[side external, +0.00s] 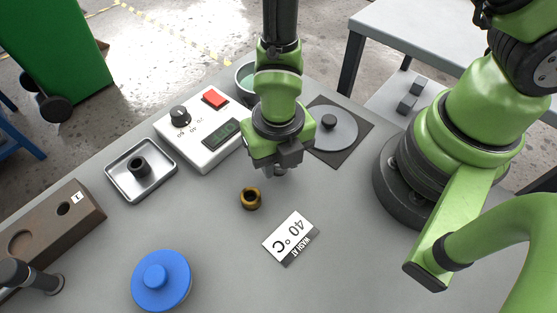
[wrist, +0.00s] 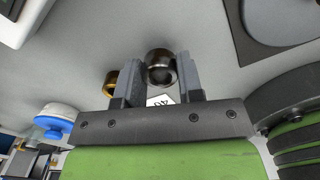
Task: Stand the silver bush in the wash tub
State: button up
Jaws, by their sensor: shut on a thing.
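The silver bush (wrist: 159,58) is a shiny grey ring, held between the two fingers of my gripper (wrist: 160,78) in the wrist view. In the side view my gripper (side external: 279,168) points down above the grey table, and its fingers largely hide the bush. The wash tub (side external: 239,84) is a round grey vessel with greenish liquid. It stands behind my gripper at the table's far edge, partly hidden by my arm.
A brass bush (side external: 250,198) stands near my gripper. The control box (side external: 197,140), metal tray (side external: 120,186) with a dark bush (side external: 139,167), blue-lidded pot (side external: 161,283), "40 °C" card (side external: 290,237) and grey disc (side external: 336,137) on a dark mat surround the open table.

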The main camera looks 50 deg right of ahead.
notch_tip(320, 180, up, 8)
jog(key=w, duration=0.1)
jog(key=w+d+r+m, duration=0.1)
jog(key=w+d+m, duration=0.8)
jog(key=w+d, duration=0.6)
jog(key=f, duration=0.3)
jog(key=w+a+f, duration=0.1)
jog(key=f, duration=0.1)
jog(key=shift+f, duration=2.4)
jog(key=shift+f, duration=0.1)
jog(key=o, duration=1)
jog(key=shift+c, duration=0.2)
